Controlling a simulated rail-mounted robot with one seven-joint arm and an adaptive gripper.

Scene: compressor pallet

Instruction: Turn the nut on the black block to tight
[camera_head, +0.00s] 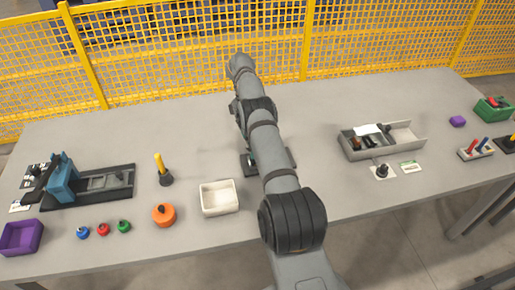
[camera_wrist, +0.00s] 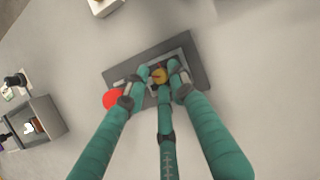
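A brass-yellow nut (camera_wrist: 159,75) sits on a black block (camera_wrist: 157,68) on a dark grey plate (camera_wrist: 118,74) in the wrist view. My gripper (camera_wrist: 160,76) has three green fingers spread around the nut from above. Small gaps show between the fingertips and the nut, and I see no clear contact. A red round part (camera_wrist: 113,99) lies at the plate's edge, beside the left finger. In the head view my arm covers the nut and my gripper; only edges of the plate (camera_head: 248,165) show. How tight the nut is cannot be seen.
A white bin (camera_head: 220,198) stands left of my arm, with an orange round part (camera_head: 164,214) beside it. A grey divided tray (camera_head: 382,144) with parts stands to the right. A yellow mesh fence (camera_head: 190,50) runs behind. The table behind the plate is clear.

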